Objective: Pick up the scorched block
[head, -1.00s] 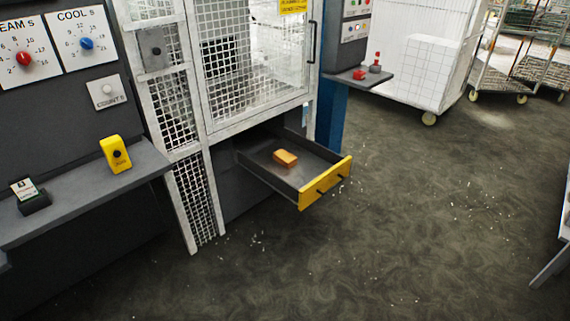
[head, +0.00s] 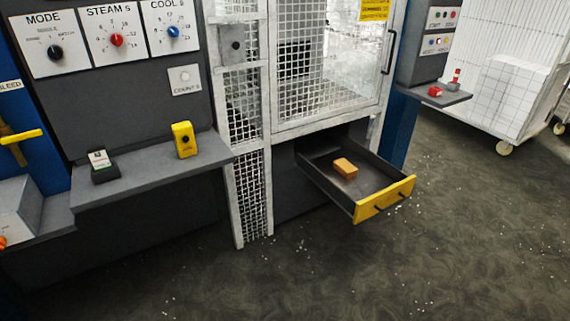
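A small orange-brown block (head: 345,168), which looks like the scorched block, lies in an open drawer (head: 333,192) under the caged press. Neither of my grippers shows in the head view.
A grey shelf (head: 150,172) at left bears a yellow device (head: 184,139) and a small card holder (head: 103,165). The mesh cage (head: 253,190) stands beside the drawer. A white cart (head: 509,90) is at back right. The floor (head: 400,270) in front is open, with small white scraps.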

